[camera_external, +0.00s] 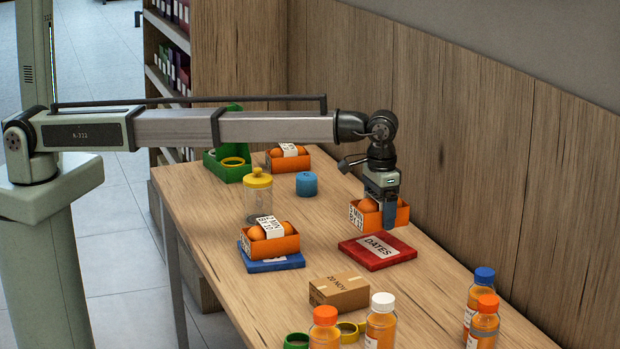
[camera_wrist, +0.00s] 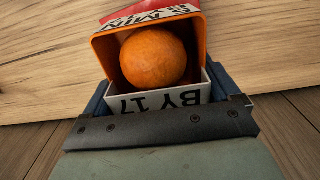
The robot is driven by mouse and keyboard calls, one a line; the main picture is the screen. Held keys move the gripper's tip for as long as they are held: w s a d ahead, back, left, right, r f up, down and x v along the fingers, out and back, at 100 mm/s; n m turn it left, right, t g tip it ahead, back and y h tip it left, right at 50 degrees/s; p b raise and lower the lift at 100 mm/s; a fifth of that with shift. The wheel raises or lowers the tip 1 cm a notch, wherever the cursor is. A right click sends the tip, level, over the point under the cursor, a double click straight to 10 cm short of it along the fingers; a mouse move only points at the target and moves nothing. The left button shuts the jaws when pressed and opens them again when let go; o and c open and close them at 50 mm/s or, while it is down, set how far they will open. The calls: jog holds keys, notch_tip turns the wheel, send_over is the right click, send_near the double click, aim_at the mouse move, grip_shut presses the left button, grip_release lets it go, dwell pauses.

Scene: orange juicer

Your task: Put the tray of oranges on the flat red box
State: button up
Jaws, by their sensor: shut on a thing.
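My gripper (camera_external: 381,205) is shut on an orange tray of oranges (camera_external: 402,214) with a white printed label. In the wrist view the tray (camera_wrist: 104,60) sits between the fingers, with one orange (camera_wrist: 153,58) showing inside. The flat red box (camera_external: 377,251), labelled DATES, lies on the table just in front of and below the held tray in the external view. Part of the red box (camera_wrist: 135,10) shows beyond the tray in the wrist view. The tray looks held above the table; its exact height is unclear.
Another tray of oranges (camera_external: 288,245) stands on a flat blue box (camera_external: 272,265), and a third (camera_external: 273,163) is farther back. A jar (camera_external: 258,203), a blue candle-like cylinder (camera_external: 306,184), a cardboard box (camera_external: 339,293) and several bottles (camera_external: 380,325) stand around. A wooden wall (camera_external: 500,140) borders the right.

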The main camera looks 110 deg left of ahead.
aim_at(378, 247)
jog(key=shift+f, duration=2.95)
jog(key=shift+f, duration=0.1)
jog(key=o, duration=0.9)
notch_tip(378, 247, up, 12)
jog(key=shift+r, duration=0.15)
